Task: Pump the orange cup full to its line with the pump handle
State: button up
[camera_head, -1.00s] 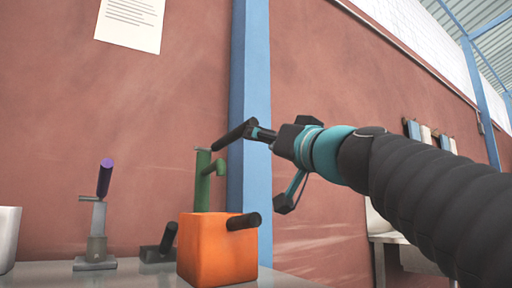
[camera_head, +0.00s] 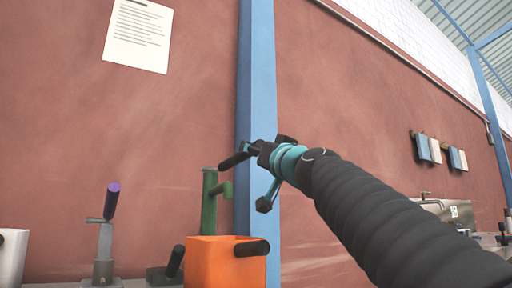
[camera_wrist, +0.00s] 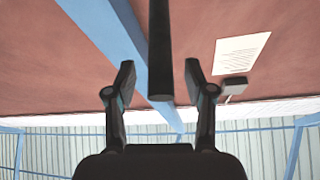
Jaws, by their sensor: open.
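The orange cup (camera_head: 212,262), a square block with a black side handle, stands on the table below the spout of the green pump (camera_head: 209,205). Its inside and its line are hidden from this low angle. The black pump handle (camera_head: 234,161) slants up to the right from the pump top toward my gripper (camera_head: 262,172). In the wrist view the handle (camera_wrist: 160,45) is a dark bar running between the spread fingers of my gripper (camera_wrist: 160,82). The gripper is open, with a gap on both sides of the bar.
A grey pump with a purple handle (camera_head: 105,240) stands to the left, with a white container (camera_head: 12,258) at the left edge. A dark object (camera_head: 168,268) with a slanted black handle lies beside the cup. A blue post (camera_head: 257,100) and the red wall rise behind.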

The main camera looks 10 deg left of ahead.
aim_at(236, 159)
jog(key=shift+p+x, duration=0.55)
jog(key=shift+x, duration=0.9)
grip_shut()
